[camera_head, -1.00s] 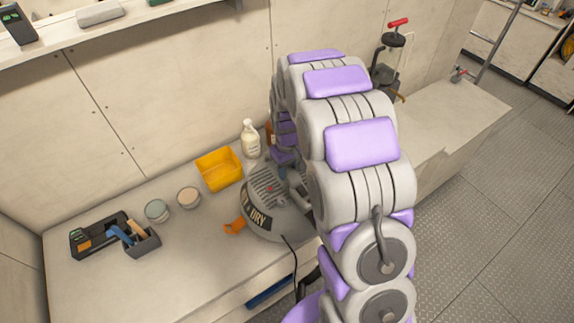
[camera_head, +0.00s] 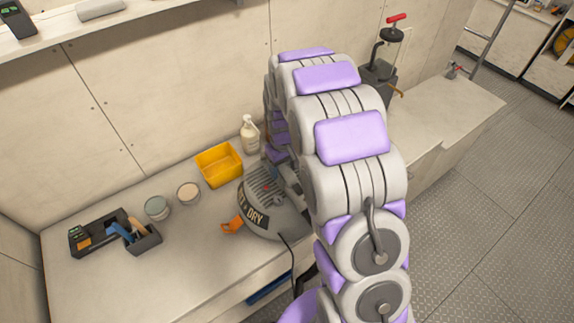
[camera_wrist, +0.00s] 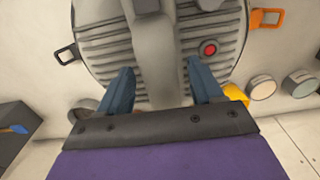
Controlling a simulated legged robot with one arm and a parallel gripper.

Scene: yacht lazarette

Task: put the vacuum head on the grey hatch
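The vacuum head (camera_head: 262,205) is a round grey ribbed unit with a "DRY" label, a red button and an orange latch. It sits on the pale bench at the left of my arm, which partly hides it. In the wrist view, the ribbed top of the vacuum head (camera_wrist: 105,48) fills the upper picture, with its handle (camera_wrist: 153,40) running down the middle. My gripper (camera_wrist: 160,78) is open, with its blue fingers apart on either side of the handle; visible gaps separate them from it. My gripper is hidden in the head view. I cannot make out a grey hatch.
A yellow bin (camera_head: 219,165), a white bottle (camera_head: 250,134), two round tins (camera_head: 188,193) and a dark tool tray (camera_head: 140,238) stand on the bench (camera_head: 85,285). A pump with a red handle (camera_head: 381,62) stands behind my arm. Grey floor (camera_head: 480,220) is clear at right.

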